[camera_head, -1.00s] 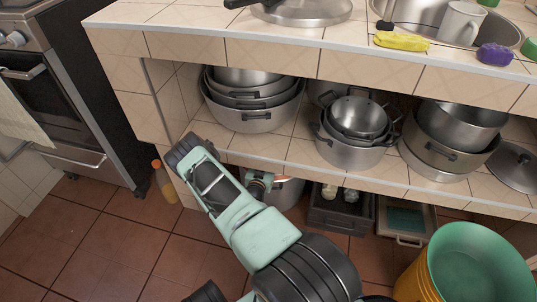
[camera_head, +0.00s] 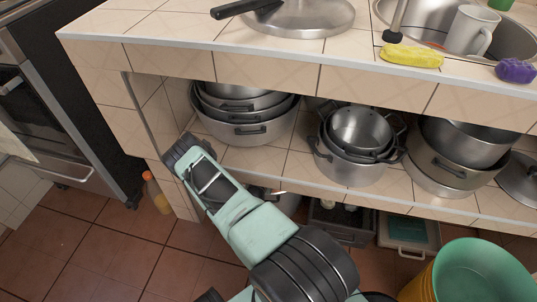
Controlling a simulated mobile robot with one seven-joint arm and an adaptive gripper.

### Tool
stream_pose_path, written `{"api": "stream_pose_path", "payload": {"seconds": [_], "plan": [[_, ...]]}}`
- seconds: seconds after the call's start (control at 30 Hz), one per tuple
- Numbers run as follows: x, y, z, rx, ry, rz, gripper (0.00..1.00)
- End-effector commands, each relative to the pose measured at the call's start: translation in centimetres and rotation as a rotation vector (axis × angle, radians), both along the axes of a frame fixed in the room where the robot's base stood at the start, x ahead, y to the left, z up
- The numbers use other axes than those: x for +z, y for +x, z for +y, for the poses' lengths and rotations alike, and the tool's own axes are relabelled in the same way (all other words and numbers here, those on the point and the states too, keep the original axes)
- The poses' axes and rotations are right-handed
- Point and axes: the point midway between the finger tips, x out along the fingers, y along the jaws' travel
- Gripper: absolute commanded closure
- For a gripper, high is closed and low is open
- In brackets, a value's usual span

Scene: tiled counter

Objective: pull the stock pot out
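A metal pot (camera_head: 290,203) stands low under the shelf, and only a part of its side shows beside my arm. It is likely the stock pot, but I cannot be sure. My mint-green arm reaches up-left across the view and covers most of this pot. A small part of my gripper (camera_head: 274,192) shows behind the arm, near the pot's upper edge below the shelf front. Its fingers are hidden, and I cannot tell whether it touches or holds the pot.
Nested pots (camera_head: 245,122), a pot with colanders (camera_head: 350,165) and larger pots (camera_head: 445,170) fill the shelf. A dark crate (camera_head: 343,222), a lidded box (camera_head: 408,232) and green-yellow buckets (camera_head: 470,270) stand right. A bottle (camera_head: 157,193) stands beside the oven (camera_head: 50,125). Floor at left is clear.

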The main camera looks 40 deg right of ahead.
Motion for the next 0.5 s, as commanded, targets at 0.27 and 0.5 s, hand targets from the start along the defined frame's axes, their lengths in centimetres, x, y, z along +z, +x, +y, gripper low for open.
{"api": "stream_pose_path", "payload": {"seconds": [0.27,0.5], "plan": [[-0.06,-0.13,0.03,0.0,0.0,0.0,0.54],[-0.05,-0.12,0.02,0.0,0.0,0.0,0.68]]}}
